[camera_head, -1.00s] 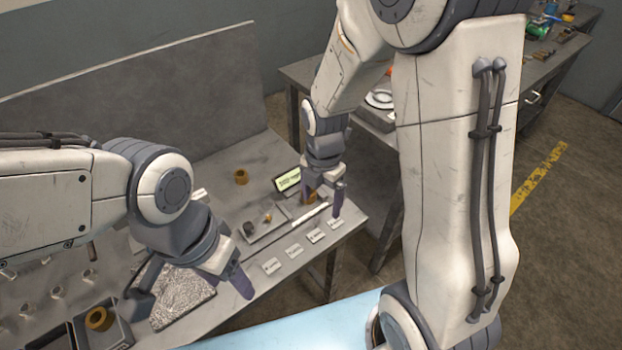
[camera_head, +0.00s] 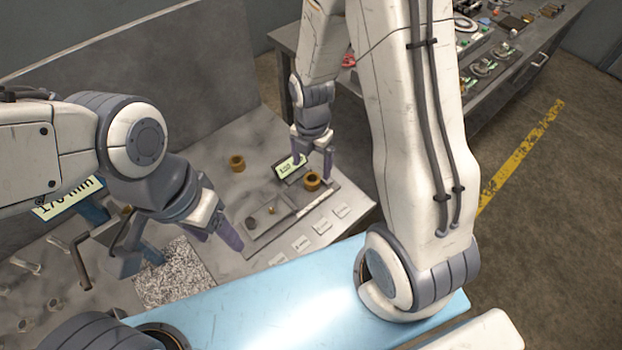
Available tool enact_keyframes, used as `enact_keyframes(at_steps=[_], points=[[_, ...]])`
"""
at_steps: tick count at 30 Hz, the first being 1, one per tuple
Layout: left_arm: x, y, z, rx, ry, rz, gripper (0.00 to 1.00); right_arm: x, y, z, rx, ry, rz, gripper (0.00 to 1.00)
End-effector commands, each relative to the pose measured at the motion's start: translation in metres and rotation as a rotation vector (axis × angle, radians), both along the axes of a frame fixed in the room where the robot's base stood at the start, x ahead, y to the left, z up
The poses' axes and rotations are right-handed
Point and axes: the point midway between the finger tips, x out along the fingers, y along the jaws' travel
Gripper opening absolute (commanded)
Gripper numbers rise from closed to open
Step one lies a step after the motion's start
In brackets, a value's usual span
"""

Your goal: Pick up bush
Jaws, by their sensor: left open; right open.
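A brass-coloured ring-shaped bush (camera_head: 312,181) sits by the corner of a flat grey plate on the grey workbench. My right gripper (camera_head: 313,172) points down at it with its two purple-tipped fingers apart; the bush shows between and just below them, and I cannot tell whether they touch it. A second brass bush (camera_head: 237,163) stands alone further back on the bench. My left gripper (camera_head: 190,242) is open and empty over the front left of the bench, above a speckled grey block (camera_head: 175,280) that it partly hides.
The grey plate (camera_head: 262,238) carries small parts, with white labels (camera_head: 301,244) in front. A light blue surface (camera_head: 265,300) lies nearest. A back panel (camera_head: 130,85) closes the bench's rear.

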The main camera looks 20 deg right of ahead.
Motion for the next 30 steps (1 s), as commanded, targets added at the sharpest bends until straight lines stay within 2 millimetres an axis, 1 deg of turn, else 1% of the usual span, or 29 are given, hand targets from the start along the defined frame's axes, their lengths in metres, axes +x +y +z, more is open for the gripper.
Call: enact_keyframes(at_steps=[2, 9, 12, 15, 21, 23, 24, 26, 27, 28, 30], points=[[0.000, 0.000, 0.002, 0.000, 0.000, 0.000, 0.62, -0.001, -0.001, -0.005, 0.000, 0.004, 0.000, 0.90], [0.000, 0.000, 0.007, 0.000, 0.000, 0.000, 0.62, 0.000, -0.002, -0.038, -0.001, 0.006, 0.001, 0.90], [0.000, 0.000, 0.007, 0.000, 0.000, 0.000, 0.62, 0.001, -0.001, -0.048, -0.001, 0.003, 0.002, 0.90], [0.000, 0.000, 0.007, 0.000, 0.000, 0.000, 0.62, 0.001, -0.001, -0.052, -0.001, 0.002, 0.003, 0.90], [0.000, 0.000, 0.007, 0.000, 0.000, 0.000, 0.62, 0.002, 0.000, -0.052, -0.001, 0.001, 0.004, 0.90], [0.000, 0.000, 0.007, 0.000, 0.000, 0.000, 0.62, 0.002, 0.000, -0.052, -0.001, 0.001, 0.004, 0.67], [0.000, 0.000, 0.007, 0.000, 0.000, 0.000, 0.62, 0.002, 0.000, -0.052, -0.001, 0.001, 0.004, 0.52], [0.000, 0.000, 0.007, 0.000, 0.000, 0.000, 0.62, 0.002, 0.000, -0.052, -0.001, 0.001, 0.004, 0.29], [0.000, 0.000, 0.007, 0.000, 0.000, 0.000, 0.62, 0.002, 0.000, -0.052, -0.001, 0.001, 0.004, 0.13], [0.000, 0.000, 0.007, 0.000, 0.000, 0.000, 0.62, 0.002, 0.000, -0.052, -0.001, 0.001, 0.004, 0.02], [0.000, 0.000, 0.007, 0.000, 0.000, 0.000, 0.62, 0.002, 0.000, -0.052, -0.001, -0.001, 0.004, 0.00]])
